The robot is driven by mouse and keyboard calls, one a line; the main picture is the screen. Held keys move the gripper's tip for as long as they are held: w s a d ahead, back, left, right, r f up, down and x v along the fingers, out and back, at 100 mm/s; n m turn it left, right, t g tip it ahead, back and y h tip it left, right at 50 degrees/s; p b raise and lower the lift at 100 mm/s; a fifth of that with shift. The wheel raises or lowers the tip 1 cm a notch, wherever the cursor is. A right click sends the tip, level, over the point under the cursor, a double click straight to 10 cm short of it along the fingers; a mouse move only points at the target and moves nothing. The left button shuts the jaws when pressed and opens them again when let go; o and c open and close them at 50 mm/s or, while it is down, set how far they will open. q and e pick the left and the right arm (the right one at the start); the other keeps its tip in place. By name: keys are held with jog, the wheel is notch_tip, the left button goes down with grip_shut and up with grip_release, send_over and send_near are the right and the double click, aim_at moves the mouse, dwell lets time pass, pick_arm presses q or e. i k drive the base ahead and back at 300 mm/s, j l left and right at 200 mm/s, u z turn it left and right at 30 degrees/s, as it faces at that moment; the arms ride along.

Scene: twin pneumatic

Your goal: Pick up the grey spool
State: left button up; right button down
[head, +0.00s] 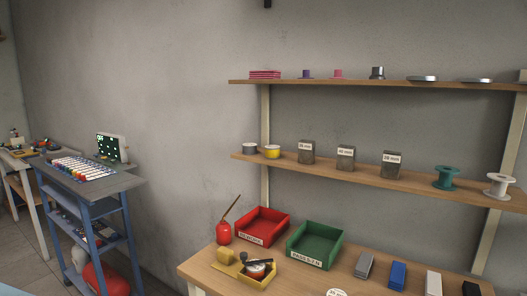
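A pale grey spool (498,186) stands upright on the middle wall shelf, near the right edge of the head view. It has a wide top flange, a narrow core and a wide lower flange. A teal spool (446,178) of similar shape stands to its left on the same shelf, apart from it. Neither of my grippers is in view, and nothing touches the pale grey spool.
The middle shelf (405,181) also holds labelled grey blocks (345,158) and two small round tins. Above is an upper shelf (380,84) with small parts. Below, a bench holds a red tray (264,227), a green tray (315,245) and coloured blocks. A blue cart (128,184) stands left.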

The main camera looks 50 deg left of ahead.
aim_at(248, 149)
jog(key=i+u, duration=0.1)
jog(key=i, duration=0.3)
jog(key=u, duration=1.55)
